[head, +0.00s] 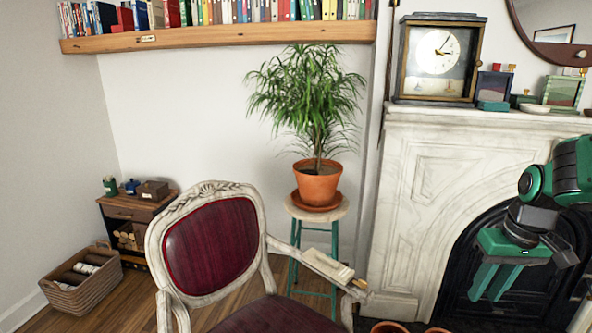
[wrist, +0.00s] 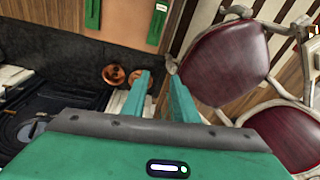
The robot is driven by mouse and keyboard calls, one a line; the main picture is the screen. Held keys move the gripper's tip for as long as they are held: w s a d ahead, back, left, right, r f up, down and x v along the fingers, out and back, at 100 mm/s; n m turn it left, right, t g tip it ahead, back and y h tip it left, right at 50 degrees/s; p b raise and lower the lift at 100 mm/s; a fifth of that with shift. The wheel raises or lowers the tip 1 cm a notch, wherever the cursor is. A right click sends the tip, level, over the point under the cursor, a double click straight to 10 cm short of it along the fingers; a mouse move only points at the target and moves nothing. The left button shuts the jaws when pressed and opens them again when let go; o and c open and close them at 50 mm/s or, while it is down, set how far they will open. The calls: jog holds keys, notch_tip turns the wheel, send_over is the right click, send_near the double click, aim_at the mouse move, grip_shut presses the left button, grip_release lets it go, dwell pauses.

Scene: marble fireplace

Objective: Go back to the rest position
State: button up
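My gripper (head: 494,280) is green and hangs at the right of the head view, in front of the black fireplace opening. Its two fingers point down and stand apart with nothing between them. In the wrist view my gripper (wrist: 160,98) also shows two separate fingers with a gap. Below and beyond the fingertips there is floor, with two terracotta pots (wrist: 115,75) near the left finger. No object is held.
A carved chair (head: 212,246) with dark red upholstery stands left of my gripper. The marble mantel (head: 480,119) carries a clock (head: 436,58) and small frames. A potted plant (head: 318,184) stands on a stool (head: 316,212). A basket (head: 84,285) sits far left.

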jog(key=s+r+m+g, duration=0.1)
jog(key=s+m, duration=0.4)
jog(key=s, duration=1.3)
jog(key=shift+s+d+m, duration=0.25)
jog(key=shift+s+m, duration=0.05)
jog(key=shift+m, duration=0.1)
jog(key=shift+r, duration=0.1)
